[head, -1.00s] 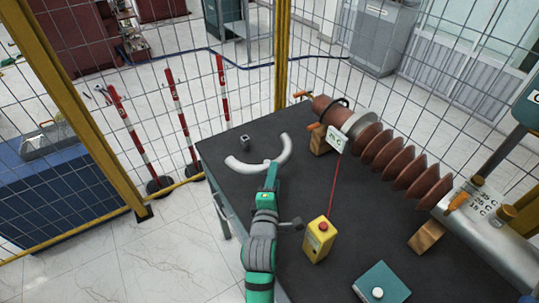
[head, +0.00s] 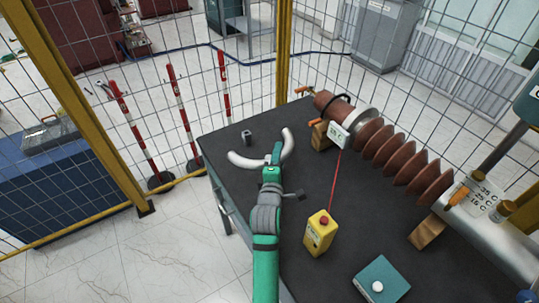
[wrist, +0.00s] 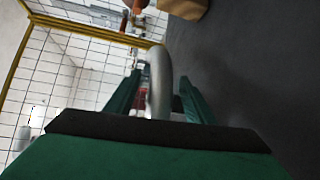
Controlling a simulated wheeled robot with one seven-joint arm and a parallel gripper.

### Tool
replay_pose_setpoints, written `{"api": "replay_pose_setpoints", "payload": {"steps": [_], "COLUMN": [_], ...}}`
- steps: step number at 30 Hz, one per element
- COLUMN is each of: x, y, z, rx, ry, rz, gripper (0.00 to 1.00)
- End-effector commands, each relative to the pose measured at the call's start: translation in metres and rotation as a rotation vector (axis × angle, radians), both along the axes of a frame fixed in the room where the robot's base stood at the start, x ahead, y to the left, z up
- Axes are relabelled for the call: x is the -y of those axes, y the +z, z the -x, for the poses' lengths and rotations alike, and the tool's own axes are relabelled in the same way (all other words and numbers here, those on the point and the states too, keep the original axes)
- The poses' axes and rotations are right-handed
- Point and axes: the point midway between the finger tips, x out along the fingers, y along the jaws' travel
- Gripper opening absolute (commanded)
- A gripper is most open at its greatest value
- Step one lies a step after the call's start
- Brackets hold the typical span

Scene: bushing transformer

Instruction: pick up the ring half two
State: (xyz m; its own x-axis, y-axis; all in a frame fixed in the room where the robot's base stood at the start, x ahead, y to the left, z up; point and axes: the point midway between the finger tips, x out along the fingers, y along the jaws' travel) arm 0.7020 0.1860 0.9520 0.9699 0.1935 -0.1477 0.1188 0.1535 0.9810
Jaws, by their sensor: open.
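A pale grey curved half ring, ring half two (head: 242,160), lies near the far left corner of the dark table (head: 300,192). My gripper (head: 278,150) is over its right part in the head view and hides a stretch of it. In the wrist view the grey curved ring (wrist: 160,75) stands between my two green fingers (wrist: 158,98). The fingers are apart, with a visible gap on the ring's right side. Contact on the left side is hard to tell. The ring's lower end is hidden behind my gripper body.
A small dark grey block (head: 246,136) lies behind the ring. A brown ribbed bushing (head: 385,150) on wooden blocks fills the table's right side. A yellow box (head: 319,234) with a red button and a teal box (head: 382,280) stand nearer. Wire fencing surrounds the table.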

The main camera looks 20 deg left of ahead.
Motion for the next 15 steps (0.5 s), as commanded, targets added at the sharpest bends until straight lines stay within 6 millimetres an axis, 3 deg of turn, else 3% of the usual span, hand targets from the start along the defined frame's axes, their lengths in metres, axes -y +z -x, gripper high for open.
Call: {"api": "replay_pose_setpoints", "payload": {"steps": [1, 7, 15], "x": [0.0000, 0.0001, 0.0000], "y": [-0.0001, -0.0002, 0.0008], "z": [0.0001, 0.0003, 0.0004], "rx": [0.000, -0.001, 0.001], "ry": [0.000, 0.000, 0.000], "rz": [0.000, 0.000, 0.000], "gripper": [0.46, 0.00, 0.00]}}
